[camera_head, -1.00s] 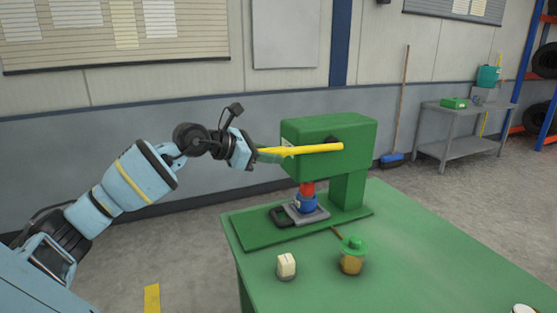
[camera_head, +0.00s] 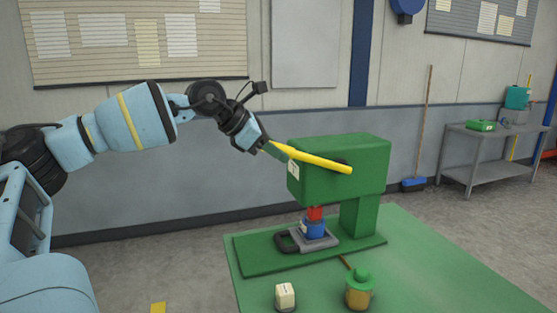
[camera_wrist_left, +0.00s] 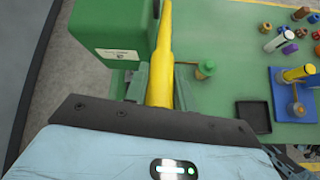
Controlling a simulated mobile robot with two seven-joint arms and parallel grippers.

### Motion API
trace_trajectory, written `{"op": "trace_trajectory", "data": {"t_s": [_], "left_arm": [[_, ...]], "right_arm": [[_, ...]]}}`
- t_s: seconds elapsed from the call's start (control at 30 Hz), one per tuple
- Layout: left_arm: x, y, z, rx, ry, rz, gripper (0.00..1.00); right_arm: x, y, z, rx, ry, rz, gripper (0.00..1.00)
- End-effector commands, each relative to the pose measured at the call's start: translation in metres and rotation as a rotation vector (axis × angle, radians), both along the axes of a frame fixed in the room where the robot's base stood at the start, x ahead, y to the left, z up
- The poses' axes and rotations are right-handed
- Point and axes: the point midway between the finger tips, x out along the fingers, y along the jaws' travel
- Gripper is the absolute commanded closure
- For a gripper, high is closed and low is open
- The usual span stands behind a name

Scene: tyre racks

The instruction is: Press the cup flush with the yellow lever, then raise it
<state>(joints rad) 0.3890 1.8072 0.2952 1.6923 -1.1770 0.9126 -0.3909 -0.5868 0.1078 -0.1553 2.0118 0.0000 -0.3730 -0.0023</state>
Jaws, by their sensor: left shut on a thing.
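My left gripper (camera_head: 268,145) is shut on the outer end of the yellow lever (camera_head: 318,162). The lever slopes down from my gripper to its pivot on the green press (camera_head: 340,170). In the left wrist view the lever (camera_wrist_left: 160,75) runs between the fingers (camera_wrist_left: 158,85). Under the press head a blue cup (camera_head: 314,229) stands upright on a grey plate. A red part (camera_head: 315,213) shows just above the cup; I cannot tell whether they touch or how flush the cup sits. My right gripper is out of view.
A white block (camera_head: 285,296) and a green-lidded jar (camera_head: 359,291) stand on the green table (camera_head: 420,265) in front of the press. The left wrist view shows a black tray (camera_wrist_left: 253,116), a blue stand (camera_wrist_left: 285,112) and several small loose parts. A grey side table (camera_head: 485,135) stands far behind.

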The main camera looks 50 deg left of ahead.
Motion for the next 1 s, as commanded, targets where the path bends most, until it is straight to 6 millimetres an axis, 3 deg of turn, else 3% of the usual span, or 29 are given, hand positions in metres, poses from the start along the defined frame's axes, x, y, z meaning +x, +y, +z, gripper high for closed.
{"op": "trace_trajectory", "data": {"t_s": [0.9,0.93,1.0], "left_arm": [[-0.002,0.0,0.017,0.023,0.048,0.002,1.0],[-0.002,0.001,0.017,0.022,0.048,0.002,0.71],[-0.002,0.0,0.017,0.023,0.048,0.002,0.62]], "right_arm": [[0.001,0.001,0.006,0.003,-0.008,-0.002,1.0],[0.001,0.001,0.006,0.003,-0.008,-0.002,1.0],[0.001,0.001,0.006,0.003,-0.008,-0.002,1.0]]}}
